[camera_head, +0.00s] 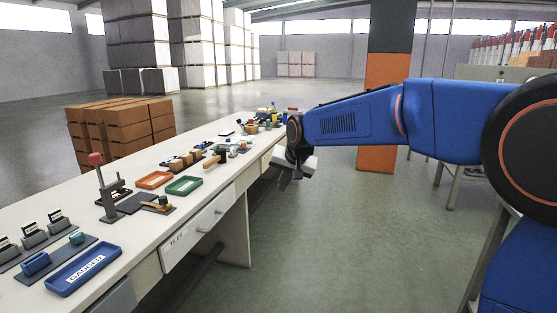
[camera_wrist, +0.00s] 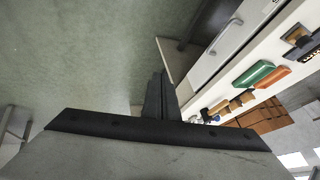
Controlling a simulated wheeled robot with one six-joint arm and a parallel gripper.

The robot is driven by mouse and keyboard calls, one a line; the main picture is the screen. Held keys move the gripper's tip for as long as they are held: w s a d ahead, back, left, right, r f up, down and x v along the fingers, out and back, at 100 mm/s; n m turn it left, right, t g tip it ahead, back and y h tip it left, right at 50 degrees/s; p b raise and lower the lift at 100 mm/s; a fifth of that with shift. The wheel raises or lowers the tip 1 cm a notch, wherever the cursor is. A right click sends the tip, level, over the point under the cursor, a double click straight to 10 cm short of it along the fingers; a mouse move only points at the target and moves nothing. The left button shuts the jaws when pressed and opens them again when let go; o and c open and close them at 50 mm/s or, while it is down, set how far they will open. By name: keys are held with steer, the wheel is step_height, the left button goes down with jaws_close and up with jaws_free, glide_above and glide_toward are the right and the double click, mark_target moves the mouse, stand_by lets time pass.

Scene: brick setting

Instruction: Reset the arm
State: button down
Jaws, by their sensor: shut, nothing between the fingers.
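My blue arm reaches in from the right in the head view, and my gripper (camera_head: 288,182) hangs over the floor just off the front edge of the workbench (camera_head: 232,170). The fingers point downward and look closed. In the wrist view my gripper (camera_wrist: 160,78) shows its dark fingers pressed together with nothing between them. It touches nothing that I can see.
The bench holds a blue tray (camera_head: 83,270), an orange tray (camera_head: 154,180), a green tray (camera_head: 184,186) and a stand with a red knob (camera_head: 104,190). A drawer labelled TILES (camera_head: 197,228) is closed. Open floor (camera_head: 345,230) lies below my arm. An orange pillar (camera_head: 380,115) stands behind.

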steer(key=s+d+h, duration=0.1)
steer(key=s+d, duration=1.8)
steer(key=s, duration=0.2)
steer(key=s+d+f, duration=0.3)
steer(key=s, duration=0.4)
steer(key=s+d+f+n+h, duration=0.1)
steer(key=s+d+f, duration=0.2)
steer(key=s, duration=0.4)
steer(key=s+d+f+g, duration=0.1)
steer(key=s+d+f, duration=0.2)
steer(key=s, duration=0.4)
steer(key=shift+s+n+h, duration=0.3)
steer(key=shift+s+h, duration=0.1)
steer(key=shift+f, duration=0.1)
